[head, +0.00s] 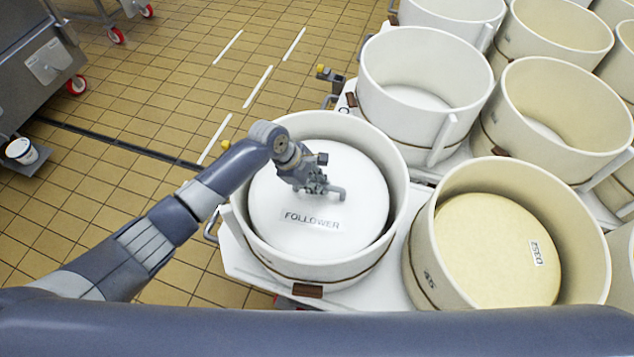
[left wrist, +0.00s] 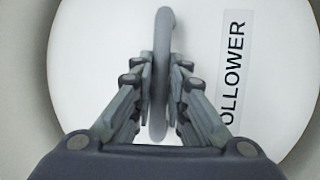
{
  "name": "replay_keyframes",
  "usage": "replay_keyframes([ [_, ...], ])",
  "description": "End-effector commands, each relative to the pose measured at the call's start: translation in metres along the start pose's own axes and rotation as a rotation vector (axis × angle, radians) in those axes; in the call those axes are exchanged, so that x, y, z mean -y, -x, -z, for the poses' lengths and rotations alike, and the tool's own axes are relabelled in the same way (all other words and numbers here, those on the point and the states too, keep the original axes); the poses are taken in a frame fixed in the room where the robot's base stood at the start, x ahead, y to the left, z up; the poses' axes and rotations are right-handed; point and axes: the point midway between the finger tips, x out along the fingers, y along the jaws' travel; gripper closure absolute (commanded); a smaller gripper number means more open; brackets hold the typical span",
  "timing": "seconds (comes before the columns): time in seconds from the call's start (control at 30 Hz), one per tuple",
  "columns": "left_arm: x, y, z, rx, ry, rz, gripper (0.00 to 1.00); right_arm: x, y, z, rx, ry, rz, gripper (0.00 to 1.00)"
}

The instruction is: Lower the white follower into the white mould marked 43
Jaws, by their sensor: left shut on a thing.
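The white follower (head: 318,228), a round disc labelled FOLLOWER, is inside the rim of the front-left white mould (head: 397,190). The mould's wall rings it, with a narrow gap showing; I cannot tell whether it rests on anything below. No number shows on this mould. My left gripper (head: 325,190) is over the middle of the follower, shut on its grey handle. In the left wrist view the handle (left wrist: 161,60) stands between the fingers (left wrist: 160,90), with the follower's white top (left wrist: 95,45) beneath. My right gripper is not in view.
A cream mould (head: 418,262), apparently marked 45, stands close on the right with a cream disc inside. An empty white mould (head: 415,97) stands behind, with more vats at right. Tiled floor (head: 130,100) is open at left; a steel cart (head: 40,65) stands there.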

Motion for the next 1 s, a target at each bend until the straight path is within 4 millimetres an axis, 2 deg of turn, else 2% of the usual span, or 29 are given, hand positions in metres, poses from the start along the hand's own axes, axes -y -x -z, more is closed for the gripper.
replay_keyframes([
  [1.0,-0.001,-0.009,0.002,0.005,-0.001,-0.007,1.00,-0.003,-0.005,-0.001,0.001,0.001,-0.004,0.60],
])
